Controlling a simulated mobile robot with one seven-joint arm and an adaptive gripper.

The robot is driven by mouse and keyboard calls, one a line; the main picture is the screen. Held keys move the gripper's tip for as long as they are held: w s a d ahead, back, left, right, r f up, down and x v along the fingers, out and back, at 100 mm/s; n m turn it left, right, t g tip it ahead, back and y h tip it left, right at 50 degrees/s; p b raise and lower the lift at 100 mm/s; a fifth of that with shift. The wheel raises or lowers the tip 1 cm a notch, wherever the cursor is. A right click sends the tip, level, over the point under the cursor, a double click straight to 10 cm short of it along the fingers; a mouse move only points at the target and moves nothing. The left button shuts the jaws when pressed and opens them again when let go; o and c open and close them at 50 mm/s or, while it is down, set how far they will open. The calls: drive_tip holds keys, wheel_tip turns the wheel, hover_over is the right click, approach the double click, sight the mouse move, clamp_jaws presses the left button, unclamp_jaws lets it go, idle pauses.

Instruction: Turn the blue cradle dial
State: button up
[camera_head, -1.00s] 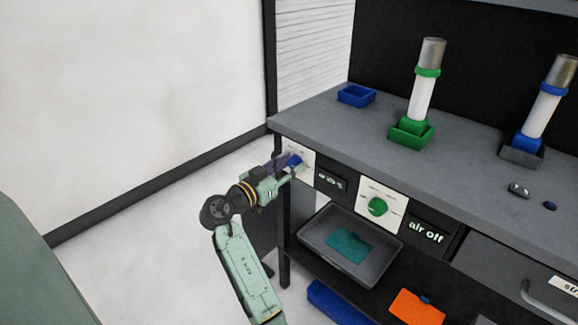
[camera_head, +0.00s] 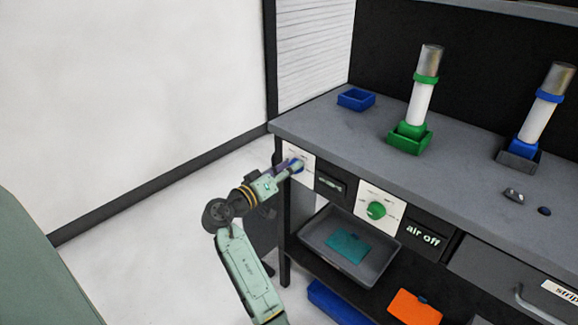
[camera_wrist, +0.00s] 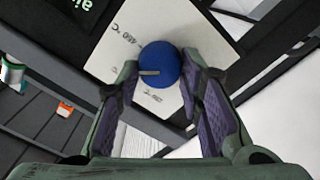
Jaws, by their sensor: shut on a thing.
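The blue dial (camera_wrist: 160,62) sits on a white plate (camera_wrist: 118,52) in the wrist view. It is round, and its pale pointer mark points left in that view, towards the plate's edge. Temperature markings are printed around it, only partly readable. In the head view the dial (camera_head: 297,165) is on the front of the bench at its left end, partly hidden by my gripper (camera_head: 289,170). My gripper's two purple-padded fingers (camera_wrist: 162,82) are on either side of the dial in the wrist view, shut on it.
A green dial (camera_head: 377,210) on another white plate is to the right, beside an "air off" display (camera_head: 423,236). A grey tray (camera_head: 313,238) is below. Tubes in a green holder (camera_head: 410,140) and a grey holder (camera_head: 517,158) stand on the bench. The floor at left is clear.

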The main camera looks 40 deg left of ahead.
drive_tip(key=n+p, duration=0.3)
drive_tip(key=n, duration=0.6)
drive_tip(key=n+p, duration=0.4)
drive_tip(key=n, duration=0.5)
drive_tip(key=n+p, duration=0.4)
drive_tip(key=n, duration=0.5)
drive_tip(key=shift+d+f+n, duration=0.15)
drive_tip(key=shift+f+n, duration=0.15)
drive_tip(key=shift+f, duration=0.1)
drive_tip(key=shift+n, duration=0.3)
drive_tip(key=o, duration=1.2)
drive_tip(key=shift+c, duration=0.2)
drive_tip(key=s, duration=1.2)
drive_tip(key=shift+a, duration=0.45)
